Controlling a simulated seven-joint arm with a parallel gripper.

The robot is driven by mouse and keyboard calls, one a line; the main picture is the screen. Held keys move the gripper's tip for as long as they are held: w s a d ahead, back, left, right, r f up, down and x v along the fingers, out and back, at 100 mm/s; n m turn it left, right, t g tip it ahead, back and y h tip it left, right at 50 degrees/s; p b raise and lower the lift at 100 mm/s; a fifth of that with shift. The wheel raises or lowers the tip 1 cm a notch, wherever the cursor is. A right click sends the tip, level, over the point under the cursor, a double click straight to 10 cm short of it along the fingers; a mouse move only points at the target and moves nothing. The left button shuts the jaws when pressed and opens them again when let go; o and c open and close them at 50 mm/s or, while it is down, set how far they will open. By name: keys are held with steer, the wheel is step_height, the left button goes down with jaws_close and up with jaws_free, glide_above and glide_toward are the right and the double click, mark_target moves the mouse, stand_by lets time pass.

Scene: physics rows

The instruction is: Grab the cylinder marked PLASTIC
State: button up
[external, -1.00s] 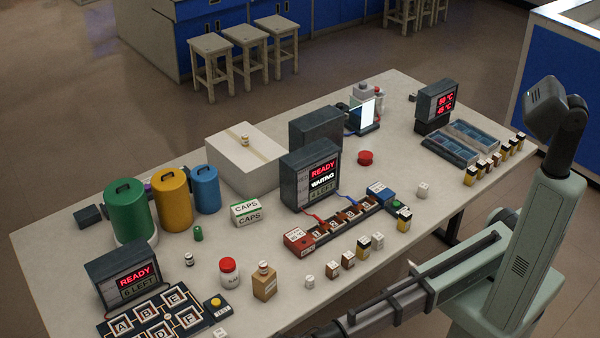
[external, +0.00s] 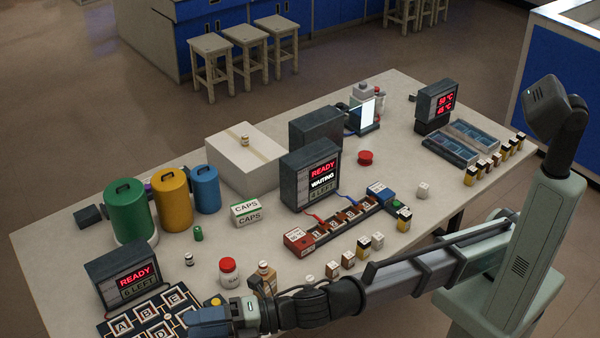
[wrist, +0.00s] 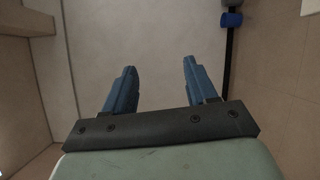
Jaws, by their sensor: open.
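Three large upright cylinders with dark handles stand at the left of the table: a green one (external: 128,212), a yellow one (external: 172,200) and a blue one (external: 205,189). No PLASTIC marking can be read on any of them from here. My gripper (external: 205,322) is at the bottom of the external view, near the table's front edge, below the cylinders in the picture and apart from them. In the wrist view my gripper (wrist: 158,68) has its two blue fingers spread, with nothing between them.
A READY panel (external: 129,278) with a lettered board (external: 150,318) stands near my gripper. A red-capped jar (external: 229,273), a small dark-capped bottle (external: 189,259) and a CAPS box (external: 246,213) stand between it and the cylinders. A white box (external: 244,165) stands behind right.

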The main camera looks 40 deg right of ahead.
steer(key=w+d+f+m+h, duration=0.5)
steer(key=w+d+f+m, duration=0.1)
steer(key=w+d, duration=0.35)
steer(key=w+d+f+m+h, duration=0.5)
steer(key=w+d+f, duration=0.2)
steer(key=w+d, duration=0.3)
steer(key=w+d+f+m+g+h, duration=0.1)
steer(key=d+f+m+g+h, duration=0.25)
steer(key=d+f, duration=0.6)
steer(key=w+d+f+m+g+h, duration=0.1)
steer(key=d+f+m+g+h, duration=0.3)
steer(key=d, duration=1.1)
steer(key=shift+g+y, duration=0.25)
steer(key=shift+y, duration=0.3)
steer(key=f, duration=0.7)
steer(key=shift+w+f, duration=0.2)
steer(key=shift+m, duration=0.25)
steer(key=shift+w+f, duration=0.15)
steer(key=shift+f, duration=2.45)
